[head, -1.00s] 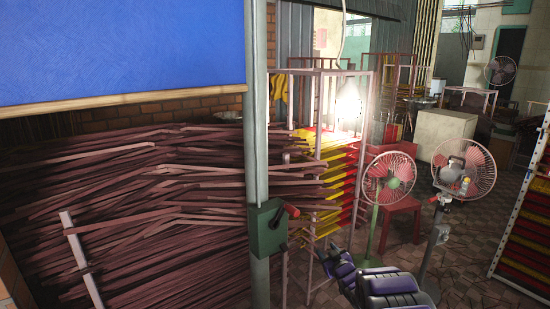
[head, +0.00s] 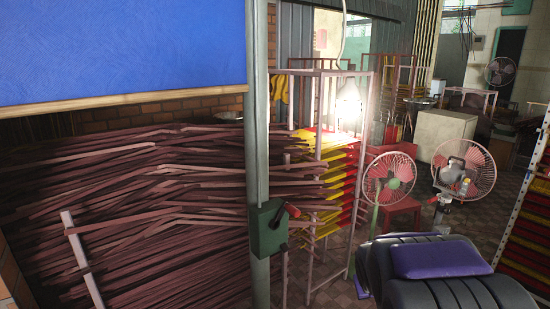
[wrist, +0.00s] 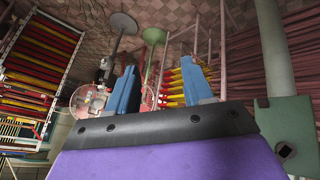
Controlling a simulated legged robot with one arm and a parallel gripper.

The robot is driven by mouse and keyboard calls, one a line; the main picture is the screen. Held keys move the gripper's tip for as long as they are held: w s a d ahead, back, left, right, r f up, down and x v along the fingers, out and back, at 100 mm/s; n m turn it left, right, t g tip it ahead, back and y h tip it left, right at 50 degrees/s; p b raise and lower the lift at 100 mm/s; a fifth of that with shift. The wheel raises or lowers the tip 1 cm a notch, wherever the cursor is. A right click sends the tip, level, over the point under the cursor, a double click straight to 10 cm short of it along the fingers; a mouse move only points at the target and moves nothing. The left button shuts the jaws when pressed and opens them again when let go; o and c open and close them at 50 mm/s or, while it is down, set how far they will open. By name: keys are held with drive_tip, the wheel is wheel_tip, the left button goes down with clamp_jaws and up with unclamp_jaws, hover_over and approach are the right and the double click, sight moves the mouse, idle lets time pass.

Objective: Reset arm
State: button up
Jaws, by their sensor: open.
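My gripper shows in the wrist view (wrist: 160,88), where its two blue fingers stand apart with nothing held between them. My arm (head: 440,262), black with a purple panel, fills the lower right of the head view. The fingers cannot be made out in the head view. The wrist picture looks upside down, with the tiled floor at the top.
A green switch box (head: 268,228) is on a grey post left of my arm. Two red-bladed fans (head: 389,178) and (head: 464,170) stand behind my arm. Bundles of brown sticks (head: 130,200) fill the left. A rack of trays (head: 525,215) stands at the right.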

drive_tip(key=s+a+g+y, duration=0.1)
drive_tip(key=s+a+g, duration=0.1)
drive_tip(key=s, duration=1)
drive_tip(key=s+a+r+g+y, duration=0.1)
drive_tip(key=s+a+g, duration=0.2)
drive_tip(key=s, duration=0.9)
drive_tip(key=s+a+g+y, duration=0.1)
drive_tip(key=s+a, duration=0.5)
drive_tip(key=s, duration=0.7)
drive_tip(key=shift+r+g, duration=0.3)
drive_tip(key=shift+g, duration=0.5)
